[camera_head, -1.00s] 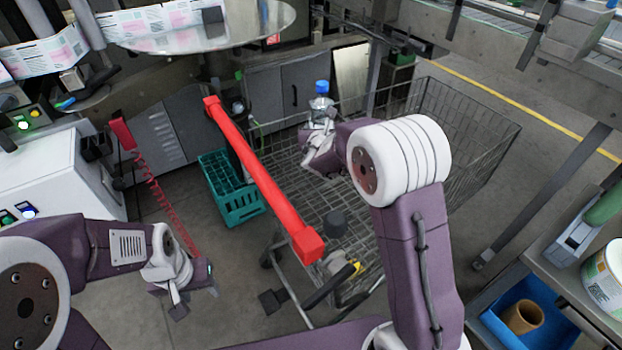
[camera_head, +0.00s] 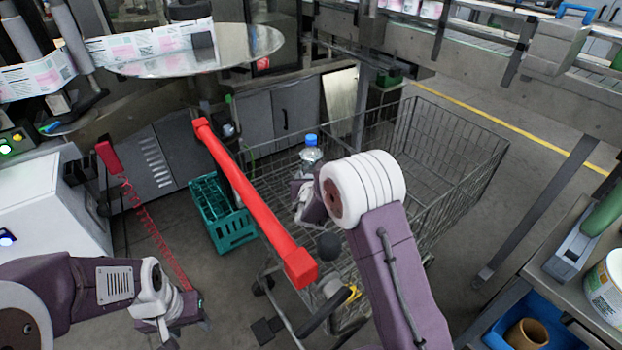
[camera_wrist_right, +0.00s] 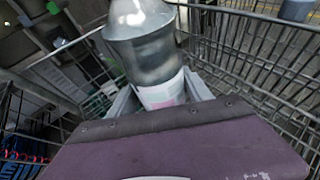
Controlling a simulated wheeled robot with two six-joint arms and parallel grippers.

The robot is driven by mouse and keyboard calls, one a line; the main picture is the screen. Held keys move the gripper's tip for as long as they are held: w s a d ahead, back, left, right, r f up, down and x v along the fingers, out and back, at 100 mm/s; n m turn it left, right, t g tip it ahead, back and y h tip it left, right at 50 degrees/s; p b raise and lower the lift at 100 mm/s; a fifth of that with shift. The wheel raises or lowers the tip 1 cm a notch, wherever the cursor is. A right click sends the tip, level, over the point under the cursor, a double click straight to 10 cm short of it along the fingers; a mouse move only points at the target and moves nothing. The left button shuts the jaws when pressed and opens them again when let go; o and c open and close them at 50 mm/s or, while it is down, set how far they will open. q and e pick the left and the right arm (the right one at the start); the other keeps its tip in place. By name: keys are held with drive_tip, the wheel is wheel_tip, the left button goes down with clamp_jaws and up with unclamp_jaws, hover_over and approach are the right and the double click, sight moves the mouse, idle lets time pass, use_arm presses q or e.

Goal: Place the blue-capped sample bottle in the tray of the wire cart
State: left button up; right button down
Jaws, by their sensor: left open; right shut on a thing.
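The blue-capped sample bottle (camera_head: 311,150) is clear with a blue cap and stands roughly upright over the wire cart (camera_head: 452,150). My right gripper (camera_head: 307,172) is shut on it, partly hidden behind my own wrist. In the right wrist view the bottle (camera_wrist_right: 148,50) sits between the fingers, with a pale label low on it and its top cut off. The cart's wire mesh shows around and below it. I cannot tell whether the bottle touches the cart. The tray is not clearly made out. My left gripper (camera_head: 160,335) is open and empty, low at the left, away from the cart.
A red bar (camera_head: 250,195) runs along the cart's near left side. A teal crate (camera_head: 222,215) stands on the floor left of the cart. A red coiled cord (camera_head: 150,225) hangs near my left arm. A bench with a blue bin (camera_head: 500,325) is at the right.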

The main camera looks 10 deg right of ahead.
drive_tip(key=shift+c, duration=2.2)
unclamp_jaws()
drive_tip(key=shift+s+r, duration=0.1)
drive_tip(key=shift+r, duration=0.05)
drive_tip(key=v, duration=0.7)
drive_tip(key=shift+s, duration=0.2)
drive_tip(key=shift+a, duration=0.1)
